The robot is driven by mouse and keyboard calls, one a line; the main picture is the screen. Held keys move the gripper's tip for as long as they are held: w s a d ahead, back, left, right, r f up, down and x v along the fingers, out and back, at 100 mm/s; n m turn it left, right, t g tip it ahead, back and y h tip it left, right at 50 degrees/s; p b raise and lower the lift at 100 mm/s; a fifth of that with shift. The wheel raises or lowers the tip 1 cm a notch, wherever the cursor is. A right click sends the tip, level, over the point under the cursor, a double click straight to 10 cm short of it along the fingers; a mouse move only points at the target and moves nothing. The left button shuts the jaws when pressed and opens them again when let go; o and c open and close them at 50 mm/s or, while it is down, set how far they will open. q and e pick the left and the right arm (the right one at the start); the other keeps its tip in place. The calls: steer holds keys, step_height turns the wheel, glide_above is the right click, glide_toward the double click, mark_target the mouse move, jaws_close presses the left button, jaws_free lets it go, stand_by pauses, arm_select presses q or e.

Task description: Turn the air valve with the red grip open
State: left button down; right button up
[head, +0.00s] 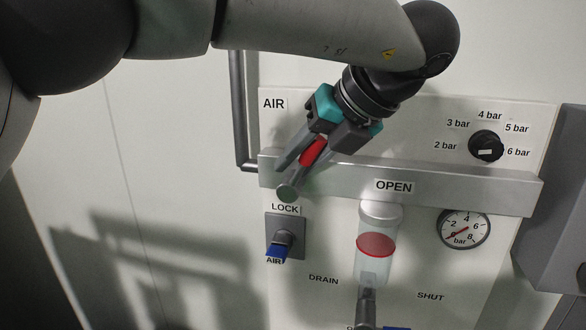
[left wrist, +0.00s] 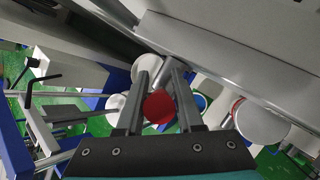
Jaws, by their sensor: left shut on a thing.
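The air valve's red grip (head: 313,151) lies between the fingers of my left gripper (head: 297,168), on the upper left of the panel. My left gripper is shut on it. The grip is tilted, up and to the right from a round grey valve hub (head: 287,193). In the left wrist view the red grip (left wrist: 158,107) shows between the two fingers (left wrist: 155,85). The fingers hide part of the grip in the head view. My right gripper is not in view.
A grey rail (head: 470,190) marked OPEN crosses the panel. A black pressure knob (head: 486,146) sits upper right.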

arm_select(q)
steer(key=shift+s+d+f+t+y+b, duration=0.1)
steer(key=shift+d+t+y+b, duration=0.25)
steer(key=shift+y, duration=0.45)
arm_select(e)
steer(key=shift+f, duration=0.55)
arm_select(q)
steer(key=c, duration=0.8)
jaws_free()
steer(key=shift+c, duration=0.2)
